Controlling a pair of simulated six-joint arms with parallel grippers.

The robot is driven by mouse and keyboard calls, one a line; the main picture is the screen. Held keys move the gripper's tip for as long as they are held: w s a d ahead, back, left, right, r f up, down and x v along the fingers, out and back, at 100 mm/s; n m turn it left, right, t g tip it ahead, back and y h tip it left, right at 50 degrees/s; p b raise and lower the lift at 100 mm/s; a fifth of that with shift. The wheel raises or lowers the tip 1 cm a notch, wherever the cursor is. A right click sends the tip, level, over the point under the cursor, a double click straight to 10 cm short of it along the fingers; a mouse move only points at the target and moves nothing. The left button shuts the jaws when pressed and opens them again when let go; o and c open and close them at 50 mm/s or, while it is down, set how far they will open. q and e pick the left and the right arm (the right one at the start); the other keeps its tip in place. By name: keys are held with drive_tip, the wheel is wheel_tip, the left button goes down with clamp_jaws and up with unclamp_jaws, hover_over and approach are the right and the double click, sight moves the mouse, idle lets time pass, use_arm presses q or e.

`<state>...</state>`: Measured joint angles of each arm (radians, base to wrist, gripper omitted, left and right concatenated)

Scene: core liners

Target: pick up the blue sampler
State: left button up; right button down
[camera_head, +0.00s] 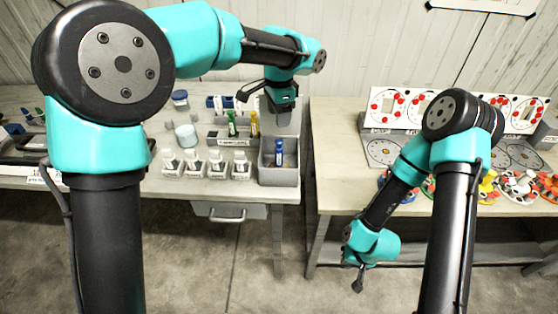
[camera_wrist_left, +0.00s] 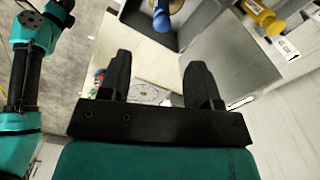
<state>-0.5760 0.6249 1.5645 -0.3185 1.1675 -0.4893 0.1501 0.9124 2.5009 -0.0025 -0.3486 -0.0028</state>
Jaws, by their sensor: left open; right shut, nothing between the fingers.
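The blue sampler (camera_head: 279,152) stands upright in a grey open bin (camera_head: 279,178) near the right front corner of the left table. It also shows at the top of the left wrist view (camera_wrist_left: 162,18), inside the bin. My left gripper (camera_head: 283,105) is above and behind the bin in the head view. Its two fingers (camera_wrist_left: 158,80) are apart with nothing between them, and the sampler lies beyond the fingertips. My right gripper (camera_head: 358,282) hangs low in front of the right table, shut and empty.
A green sampler (camera_head: 232,124) and a yellow sampler (camera_head: 254,124) stand in a grey rack just left of the bin. Several white-capped bottles (camera_head: 193,163) line the table's front. The right table (camera_head: 335,150) holds dial boards and round coloured trays.

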sight(279, 141)
use_arm(q)
wheel_tip(279, 141, down, 6)
drive_tip(key=shift+f, duration=0.1)
idle(0.4)
drive_tip(key=shift+w+f, duration=0.15)
drive_tip(key=shift+f, duration=2.4)
clamp_jaws()
